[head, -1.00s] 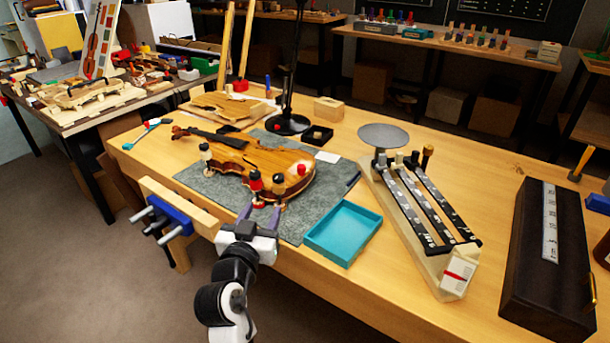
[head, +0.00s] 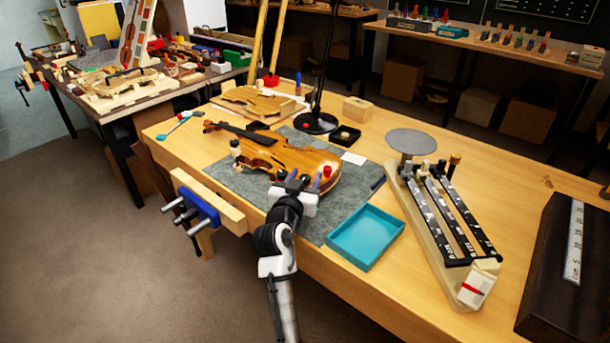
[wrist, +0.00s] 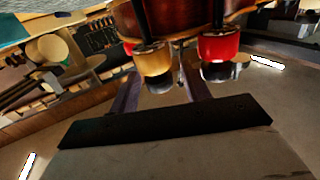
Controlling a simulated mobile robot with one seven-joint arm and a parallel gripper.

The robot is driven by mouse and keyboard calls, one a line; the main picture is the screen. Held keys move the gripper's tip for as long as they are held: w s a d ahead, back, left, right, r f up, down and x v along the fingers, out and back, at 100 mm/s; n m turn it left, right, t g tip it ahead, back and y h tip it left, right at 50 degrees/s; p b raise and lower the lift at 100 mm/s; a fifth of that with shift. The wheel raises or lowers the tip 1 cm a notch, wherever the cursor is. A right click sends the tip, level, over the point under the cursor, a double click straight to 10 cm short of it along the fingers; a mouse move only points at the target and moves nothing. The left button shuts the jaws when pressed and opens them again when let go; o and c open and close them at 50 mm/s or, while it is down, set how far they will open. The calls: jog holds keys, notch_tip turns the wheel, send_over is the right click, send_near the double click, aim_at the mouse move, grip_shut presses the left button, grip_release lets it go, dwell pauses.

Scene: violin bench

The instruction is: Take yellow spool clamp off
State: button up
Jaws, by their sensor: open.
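The violin (head: 295,158) lies on a grey mat in the head view; its reddish-brown edge (wrist: 185,18) crosses the top of the wrist view. My gripper (wrist: 159,84) is open, with one finger either side of the yellow spool's lower end; contact cannot be told. In the head view my gripper (head: 298,181) is at the violin's near edge and largely hides these clamps.
Another clamp (head: 235,148) stands at the violin's left, and a red-topped piece (head: 327,171) at its right end. A teal tray (head: 365,238) sits right of the mat (head: 330,209). A blue vise (head: 199,208) is at the bench's front left. A lamp base (head: 315,123) stands behind.

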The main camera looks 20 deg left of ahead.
jog(key=shift+w, duration=0.15)
jog(key=c, duration=1)
jog(key=shift+r+n+y+p, duration=0.15)
jog(key=shift+n+y+p, duration=0.25)
jog(key=shift+y+p, duration=0.35)
jog(key=n+y+p, duration=0.1)
jog(key=y+p, duration=0.1)
jog(key=p, duration=0.1)
jog(key=shift+n+g, duration=0.3)
jog(key=shift+n+g+y+p, duration=0.4)
jog(key=shift+n+y+p, duration=0.4)
jog(key=shift+y+p, duration=0.4)
jog(key=shift+f+n+y, duration=0.2)
jog(key=shift+n+y, duration=0.1)
jog(key=shift+y, duration=0.15)
jog(key=shift+a, duration=0.1)
jog(key=o, duration=1)
